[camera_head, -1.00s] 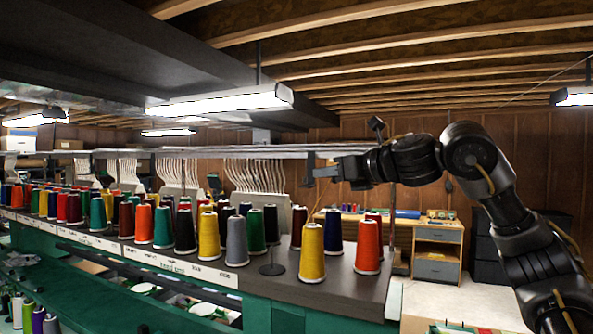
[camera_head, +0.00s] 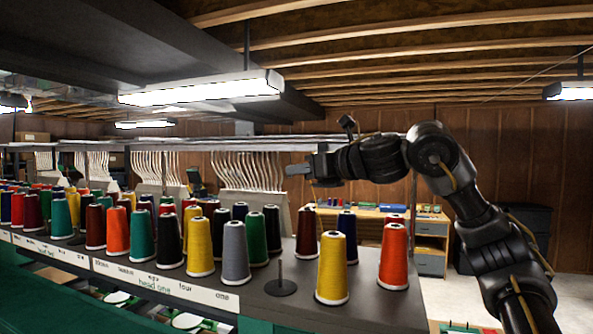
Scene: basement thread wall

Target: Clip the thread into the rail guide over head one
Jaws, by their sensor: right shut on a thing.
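A row of white curved guides (camera_head: 250,176) hangs under the rail, left of the gripper. I cannot tell whether the gripper touches the rail. My left gripper is not in view.
An empty spindle (camera_head: 281,282) stands beside the grey cone (camera_head: 235,252). Yellow (camera_head: 332,268) and orange (camera_head: 393,257) cones stand below my right arm. A lamp (camera_head: 205,89) hangs above the rail. A wooden desk (camera_head: 430,232) is behind.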

